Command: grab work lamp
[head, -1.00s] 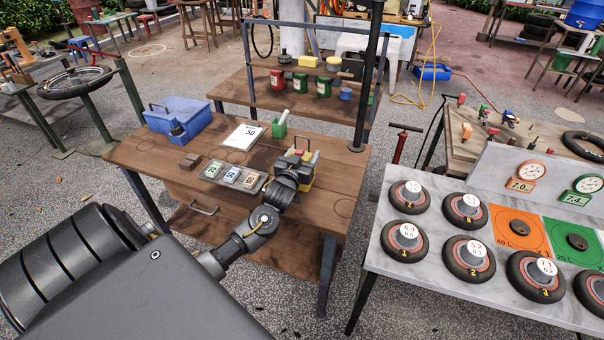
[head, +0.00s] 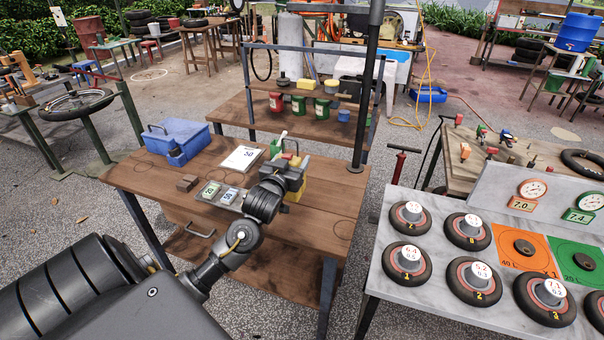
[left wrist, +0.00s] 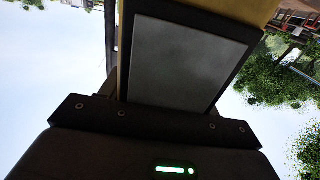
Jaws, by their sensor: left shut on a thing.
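The work lamp (head: 294,192) is yellow and black and is at the right part of the brown wooden bench, mostly hidden behind my left gripper. My left gripper (head: 288,174) is shut on it. In the left wrist view the lamp's yellow body (left wrist: 228,8) shows at the top edge, with a dark-framed grey panel close to the camera. I cannot tell whether the lamp touches the bench top. My right gripper is not in view.
On the bench (head: 318,205) are a card tray (head: 208,202), a blue toolbox (head: 180,137), a white notepad (head: 241,158) and a small brown block (head: 187,183). A dark post (head: 366,100) stands behind right. A grey table (head: 400,290) with several wheels is at the right.

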